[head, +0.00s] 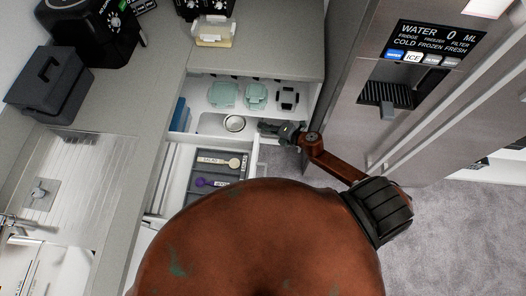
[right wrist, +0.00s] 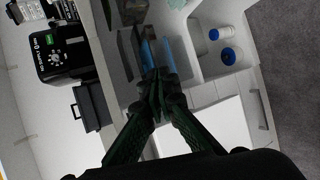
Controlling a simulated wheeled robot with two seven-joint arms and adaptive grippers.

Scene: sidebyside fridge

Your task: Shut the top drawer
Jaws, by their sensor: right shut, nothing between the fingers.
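An open white drawer (head: 255,147) holds a grey utensil tray with a wooden spoon and a purple utensil in the head view. Beyond it is another open white drawer or compartment (head: 312,88) with teal containers and a round metal-rimmed item. I cannot tell for certain which is the top one. My right gripper (head: 268,128) is shut and empty, over the right part of the open drawers. In the right wrist view its shut fingers (right wrist: 157,76) point at the drawer area, beside blue items; contact cannot be told. My left gripper is not in view.
The steel fridge (head: 350,120) stands close to the right of the drawers. The counter (head: 100,100) on the left carries a dark box (head: 48,84), a black appliance (head: 88,30) and a sink. Grey floor (head: 440,225) lies clear at the lower right.

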